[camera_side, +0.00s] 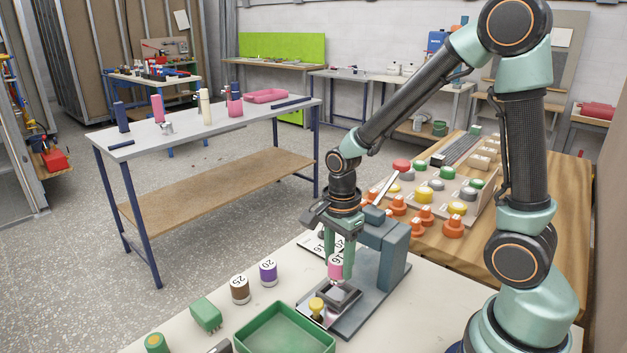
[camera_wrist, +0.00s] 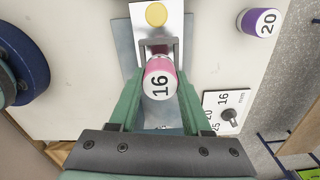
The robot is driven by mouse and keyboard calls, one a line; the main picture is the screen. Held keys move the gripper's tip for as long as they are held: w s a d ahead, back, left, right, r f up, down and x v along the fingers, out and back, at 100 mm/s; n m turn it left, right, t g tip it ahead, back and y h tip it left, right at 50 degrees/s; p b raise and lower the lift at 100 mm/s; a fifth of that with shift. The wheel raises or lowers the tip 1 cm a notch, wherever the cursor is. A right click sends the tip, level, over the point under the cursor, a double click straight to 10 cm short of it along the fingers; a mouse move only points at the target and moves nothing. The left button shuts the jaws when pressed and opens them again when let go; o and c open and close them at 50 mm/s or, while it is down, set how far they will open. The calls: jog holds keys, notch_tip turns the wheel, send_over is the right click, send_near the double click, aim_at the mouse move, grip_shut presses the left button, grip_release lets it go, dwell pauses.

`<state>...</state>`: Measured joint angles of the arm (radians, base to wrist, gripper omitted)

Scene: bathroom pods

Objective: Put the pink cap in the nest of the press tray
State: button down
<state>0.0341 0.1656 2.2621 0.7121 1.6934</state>
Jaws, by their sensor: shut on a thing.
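The pink cap (camera_side: 335,268), with a white top marked 16, is held upright between the fingers of my gripper (camera_side: 343,274). In the wrist view the pink cap (camera_wrist: 161,67) sits between the two green fingertips of my gripper (camera_wrist: 160,88), which are shut on it. The press tray (camera_side: 311,311) is a pale slide with a yellow knob, and its grey square nest (camera_side: 339,296) lies below the cap in the side view. The nest (camera_wrist: 176,48) also shows in the wrist view, partly hidden by the cap. The cap appears to be above the nest; the exact gap is unclear.
The blue-grey press (camera_side: 390,247) stands close behind my gripper. A brown cap (camera_side: 240,290) marked 25, a purple cap (camera_side: 268,273) marked 20, a green block (camera_side: 206,314) and a green bin (camera_side: 262,345) are to the left. A numbered gauge card (camera_wrist: 228,108) lies near the press.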

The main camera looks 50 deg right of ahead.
aim_at(338, 276)
jog(key=shift+f, duration=1.9)
jog(key=shift+f, duration=0.15)
jog(key=shift+c, duration=1.8)
grip_release()
